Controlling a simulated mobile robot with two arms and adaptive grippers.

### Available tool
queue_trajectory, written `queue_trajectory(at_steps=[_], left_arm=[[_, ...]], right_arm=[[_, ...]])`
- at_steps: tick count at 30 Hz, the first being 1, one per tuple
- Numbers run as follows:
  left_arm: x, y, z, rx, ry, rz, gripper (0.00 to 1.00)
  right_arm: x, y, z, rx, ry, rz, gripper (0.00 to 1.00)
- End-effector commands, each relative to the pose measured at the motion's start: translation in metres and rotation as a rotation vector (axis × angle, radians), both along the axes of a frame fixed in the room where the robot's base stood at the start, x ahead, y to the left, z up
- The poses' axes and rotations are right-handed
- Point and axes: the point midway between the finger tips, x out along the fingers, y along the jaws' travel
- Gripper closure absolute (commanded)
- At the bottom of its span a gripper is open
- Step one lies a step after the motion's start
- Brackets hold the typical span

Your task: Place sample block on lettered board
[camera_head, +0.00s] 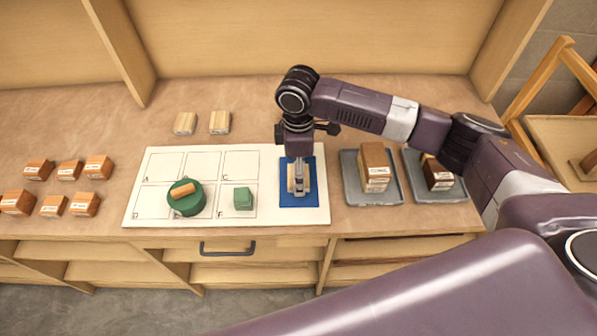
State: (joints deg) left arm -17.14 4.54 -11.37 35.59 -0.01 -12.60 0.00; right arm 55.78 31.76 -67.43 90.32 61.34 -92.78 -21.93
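The white lettered board (138,208) lies on the table with outlined cells; A, C, D and F are readable. A round green piece (184,205) with an orange-brown block (183,191) on top sits in the lower middle cell. A small green block (243,198) sits in cell F. A pale wood block (292,182) is on or just above the blue pad (300,201) at the board's right end. My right gripper (298,188) points down at this block, its fingers overlapping it; whether they are closed on it is unclear. My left gripper is out of view.
Two pale blocks (185,123) stand behind the board. Several labelled orange-brown blocks (69,170) stand at left. Two grey trays (352,190) at right hold a brown-and-white block stack (374,168) and a dark-brown block (437,173). Cells A, C and D look empty.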

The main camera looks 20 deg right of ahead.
Motion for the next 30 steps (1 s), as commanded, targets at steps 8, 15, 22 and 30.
queue_trajectory(at_steps=[8, 15, 22, 30], left_arm=[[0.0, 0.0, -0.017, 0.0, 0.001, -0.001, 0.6], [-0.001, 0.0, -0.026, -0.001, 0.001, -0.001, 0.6], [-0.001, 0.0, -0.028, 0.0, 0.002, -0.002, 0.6], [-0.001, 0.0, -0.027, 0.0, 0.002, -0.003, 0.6]], right_arm=[[0.002, 0.001, 0.054, 0.003, -0.007, 0.001, 0.3], [0.001, 0.001, 0.098, 0.003, -0.004, 0.001, 0.3], [0.0, 0.001, 0.114, 0.001, 0.0, 0.0, 0.3], [0.0, 0.001, 0.114, 0.001, 0.001, 0.0, 0.3]])
